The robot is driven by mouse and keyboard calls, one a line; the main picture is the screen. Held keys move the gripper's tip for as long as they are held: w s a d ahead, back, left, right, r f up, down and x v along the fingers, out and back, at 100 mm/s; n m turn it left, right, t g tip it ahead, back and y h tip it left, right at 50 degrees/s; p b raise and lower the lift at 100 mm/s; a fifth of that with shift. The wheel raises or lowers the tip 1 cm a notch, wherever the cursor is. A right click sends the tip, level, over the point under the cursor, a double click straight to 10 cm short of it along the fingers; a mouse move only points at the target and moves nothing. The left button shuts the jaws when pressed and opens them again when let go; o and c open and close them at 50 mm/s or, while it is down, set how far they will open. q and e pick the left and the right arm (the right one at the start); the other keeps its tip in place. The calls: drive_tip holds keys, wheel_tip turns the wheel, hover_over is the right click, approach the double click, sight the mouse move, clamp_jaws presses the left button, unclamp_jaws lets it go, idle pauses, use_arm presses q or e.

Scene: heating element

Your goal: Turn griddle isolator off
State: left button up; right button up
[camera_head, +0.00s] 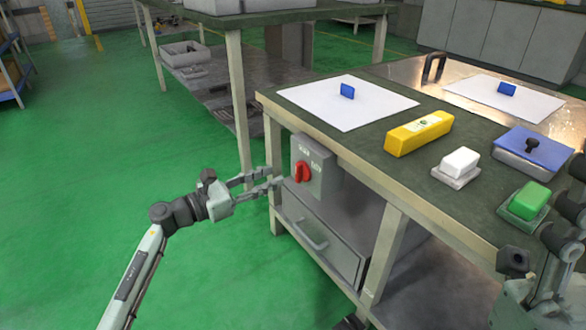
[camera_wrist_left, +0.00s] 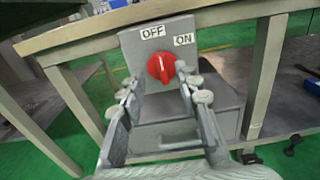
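The griddle isolator is a grey box (camera_head: 320,165) on the side of the workbench, with a red rotary knob (camera_head: 302,172) on its front. In the left wrist view, the box carries an OFF label (camera_wrist_left: 153,32) at upper left and an ON label (camera_wrist_left: 184,40) at upper right. The knob (camera_wrist_left: 160,68) has a ridge that stands near upright; I cannot tell which label it points to. My left gripper (camera_head: 272,183) is open and empty, just in front of the knob, fingers pointing at it. The knob shows beyond and between its fingertips (camera_wrist_left: 165,93). My right arm is partly in view at lower right; its fingers are not clear.
A grey drawer (camera_head: 315,240) sits below the isolator, and a bench leg (camera_head: 272,160) stands just left of it. The bench top holds a yellow block (camera_head: 418,133), a white block (camera_head: 460,161), a green block (camera_head: 529,198) and white sheets (camera_head: 345,105). Green floor is clear at left.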

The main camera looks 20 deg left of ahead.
sight(296, 166)
use_arm(q)
drive_tip(key=x, duration=0.6)
drive_tip(key=shift+w+d+r, duration=0.1)
drive_tip(key=shift+w+d, duration=0.1)
drive_tip(key=shift+w, duration=0.05)
clamp_jaws()
